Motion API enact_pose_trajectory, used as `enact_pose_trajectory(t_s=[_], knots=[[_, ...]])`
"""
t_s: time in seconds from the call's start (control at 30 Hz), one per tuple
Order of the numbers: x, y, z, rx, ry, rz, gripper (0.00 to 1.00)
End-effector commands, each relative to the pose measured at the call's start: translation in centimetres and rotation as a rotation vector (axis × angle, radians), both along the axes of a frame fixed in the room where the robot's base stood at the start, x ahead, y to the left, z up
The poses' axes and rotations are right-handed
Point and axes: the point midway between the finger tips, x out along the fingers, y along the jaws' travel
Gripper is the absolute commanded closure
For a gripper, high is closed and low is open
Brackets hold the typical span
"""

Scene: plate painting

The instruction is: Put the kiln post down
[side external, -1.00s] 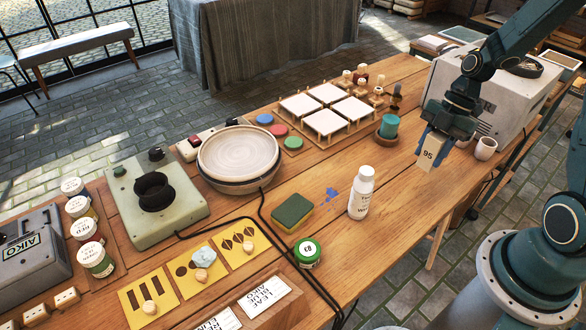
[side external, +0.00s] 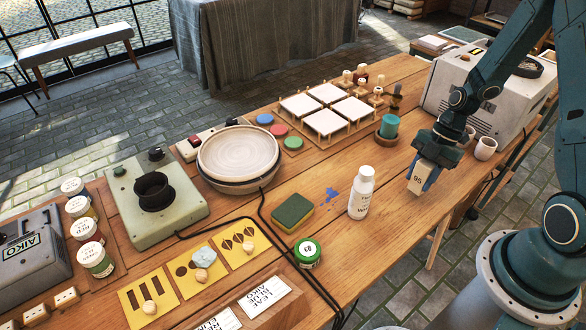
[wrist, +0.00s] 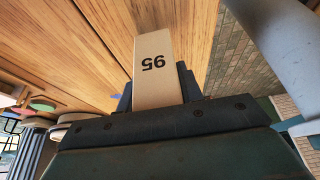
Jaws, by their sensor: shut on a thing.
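The kiln post (side external: 418,178) is a pale beige block marked 95. My gripper (side external: 428,177) is shut on it near the right end of the wooden table (side external: 390,220), to the right of the white bottle. In the wrist view the post (wrist: 154,65) sticks out from between the jaws of my gripper (wrist: 155,92), its number upside down. The post is tilted in the side view. Its lower end is close to the tabletop, and I cannot tell whether it touches.
A white bottle (side external: 361,193) stands to the left of the post. The table just around the post is clear.

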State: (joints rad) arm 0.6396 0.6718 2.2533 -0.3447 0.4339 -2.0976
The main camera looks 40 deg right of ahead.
Motion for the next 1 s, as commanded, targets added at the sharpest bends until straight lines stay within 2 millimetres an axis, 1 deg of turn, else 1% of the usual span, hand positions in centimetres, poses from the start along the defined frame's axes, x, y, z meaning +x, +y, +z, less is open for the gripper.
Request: enact_pose_trajectory(t_s=[0.2, 0.3, 0.8, 0.83, 0.93, 1.0], knots=[[0.0, 0.0, -2.1, 0.002, 0.003, 0.001, 0.95], [0.0, 0.0, -2.8, 0.001, 0.001, 0.0, 0.95], [0.0, 0.0, -3.3, 0.0, 0.001, 0.001, 0.95], [0.0, 0.0, -3.3, 0.0, 0.001, 0.0, 0.62], [0.0, 0.0, -3.3, 0.0, 0.001, 0.0, 0.42], [0.0, 0.0, -3.3, 0.0, 0.001, 0.0, 0.42]])
